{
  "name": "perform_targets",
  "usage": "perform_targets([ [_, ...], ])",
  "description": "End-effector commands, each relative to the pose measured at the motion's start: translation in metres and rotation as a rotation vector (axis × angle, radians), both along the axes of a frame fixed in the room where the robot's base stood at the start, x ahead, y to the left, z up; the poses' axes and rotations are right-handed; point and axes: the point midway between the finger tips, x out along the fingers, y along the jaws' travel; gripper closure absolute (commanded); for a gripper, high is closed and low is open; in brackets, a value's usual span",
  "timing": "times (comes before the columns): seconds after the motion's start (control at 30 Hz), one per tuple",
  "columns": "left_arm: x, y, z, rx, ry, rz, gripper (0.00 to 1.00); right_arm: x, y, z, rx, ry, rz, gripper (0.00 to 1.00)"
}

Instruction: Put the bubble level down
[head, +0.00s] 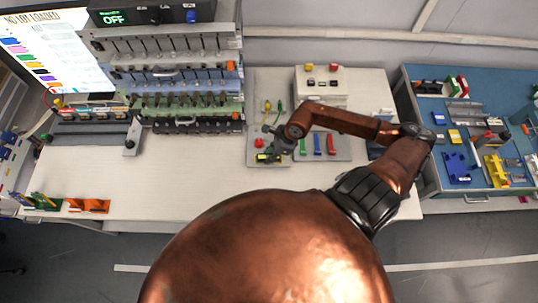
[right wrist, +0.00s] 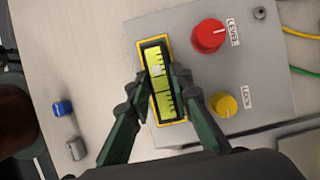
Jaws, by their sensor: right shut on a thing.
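The bubble level (right wrist: 161,78) is a yellow-green vial with dark marks in a black body. In the right wrist view it lies between the fingers of my right gripper (right wrist: 162,88), which is shut on it. A yellow-bordered outline (right wrist: 140,50) on the grey panel (right wrist: 190,18) shows around the level, roughly aligned with it. I cannot tell whether the level touches the panel. In the head view my right gripper (head: 274,154) is over the panel's front left corner, and the level (head: 262,157) shows just left of it. My left gripper is not in view.
A blue piece (right wrist: 63,108) and a grey piece (right wrist: 75,148) lie at left.

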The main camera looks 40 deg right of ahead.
Motion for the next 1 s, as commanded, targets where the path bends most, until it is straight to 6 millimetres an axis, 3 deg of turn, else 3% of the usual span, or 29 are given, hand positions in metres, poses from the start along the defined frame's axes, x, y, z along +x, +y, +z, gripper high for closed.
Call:
perform_targets([
  [0.23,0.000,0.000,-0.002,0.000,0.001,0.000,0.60,0.000,0.000,-0.002,0.000,0.000,0.001,1.00],
  [0.27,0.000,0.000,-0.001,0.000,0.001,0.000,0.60,0.000,0.000,-0.001,0.000,0.000,0.001,0.78],
  [0.5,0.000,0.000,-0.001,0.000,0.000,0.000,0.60,0.000,0.000,-0.001,0.000,0.000,0.001,0.63],
  [0.83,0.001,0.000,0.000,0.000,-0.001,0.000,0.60,0.000,-0.001,0.003,-0.001,-0.001,0.001,0.63],
  [1.0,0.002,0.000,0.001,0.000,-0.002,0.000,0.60,-0.007,-0.009,0.024,-0.004,-0.001,0.003,0.63],
])
